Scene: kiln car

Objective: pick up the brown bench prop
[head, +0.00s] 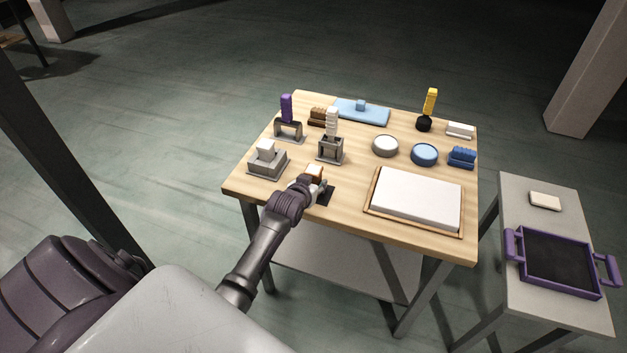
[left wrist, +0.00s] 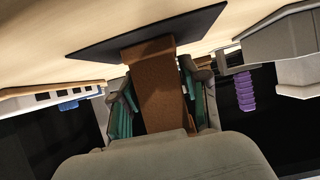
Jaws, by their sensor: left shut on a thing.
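The brown bench prop (head: 315,171) is at the front edge of the wooden table, mostly hidden behind my left gripper (head: 308,184). In the left wrist view the prop (left wrist: 162,90) is a plain brown block between the two fingers of my left gripper (left wrist: 161,100), which is shut on it. The prop's far end meets or overlaps a dark mat (left wrist: 145,34) on the tabletop; I cannot tell whether they touch. The mat (head: 325,196) also shows beside the gripper in the head view. My right gripper is not in view.
A grey block stand (head: 267,164) and a grey frame stand (head: 331,153) are close by on the left and behind. A white slab in a wooden tray (head: 370,204) lies to the right. A brown stepped block (head: 317,116) is farther back. A side table holds a purple-handled tray (head: 526,281).

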